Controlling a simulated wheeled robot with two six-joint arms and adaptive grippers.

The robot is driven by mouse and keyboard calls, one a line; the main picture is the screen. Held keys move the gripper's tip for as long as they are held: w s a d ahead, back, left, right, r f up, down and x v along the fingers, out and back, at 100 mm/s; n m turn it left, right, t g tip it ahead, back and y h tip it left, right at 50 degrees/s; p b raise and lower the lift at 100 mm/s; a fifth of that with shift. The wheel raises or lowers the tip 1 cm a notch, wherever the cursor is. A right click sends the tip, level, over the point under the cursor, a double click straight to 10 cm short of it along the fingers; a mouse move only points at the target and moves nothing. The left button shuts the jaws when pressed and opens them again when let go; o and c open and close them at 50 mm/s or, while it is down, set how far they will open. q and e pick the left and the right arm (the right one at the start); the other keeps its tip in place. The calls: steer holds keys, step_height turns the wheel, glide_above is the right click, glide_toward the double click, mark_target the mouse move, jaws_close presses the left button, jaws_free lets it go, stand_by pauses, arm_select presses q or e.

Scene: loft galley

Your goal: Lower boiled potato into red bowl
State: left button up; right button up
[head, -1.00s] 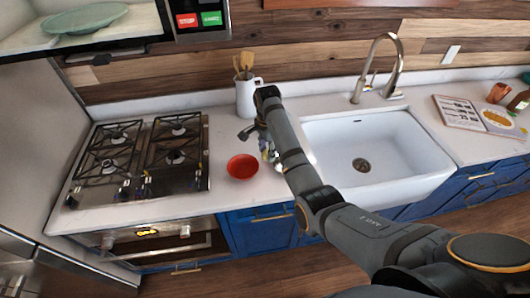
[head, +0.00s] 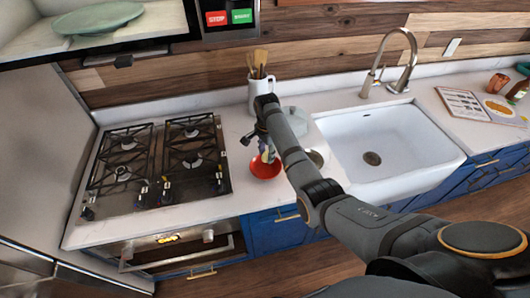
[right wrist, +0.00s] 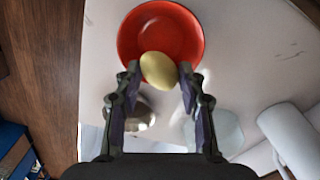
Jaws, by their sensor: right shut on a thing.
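The red bowl (head: 263,171) sits on the white counter between the stove and the sink, partly covered by my right arm in the head view. It also shows in the right wrist view (right wrist: 160,26), with its inside bare. The boiled potato (right wrist: 159,68) is a pale yellow oval, held between the fingertips of my right gripper (right wrist: 158,77). In the wrist view it overlaps the bowl's near rim; its height above the bowl is hard to tell. In the head view my right gripper (head: 267,152) is at the bowl, and I cannot make out the potato. My left gripper is out of view.
A white jug (head: 258,92) with wooden utensils stands behind the bowl. A pale translucent dish (head: 295,116) and a small metallic round dish (head: 318,157) are near my arm. The gas stove (head: 158,165) is left, the sink (head: 385,145) right.

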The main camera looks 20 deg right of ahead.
steer(key=shift+w+a, duration=0.1)
stand_by(0.3)
steer(key=shift+f, duration=0.1)
steer(key=b, duration=0.2)
glide_above(266, 173)
steer(key=shift+w+f, duration=0.15)
steer(key=shift+f, duration=2.05)
steer(key=shift+f+b, duration=1.6)
steer(key=shift+f, duration=0.9)
steer(key=o, duration=1.1)
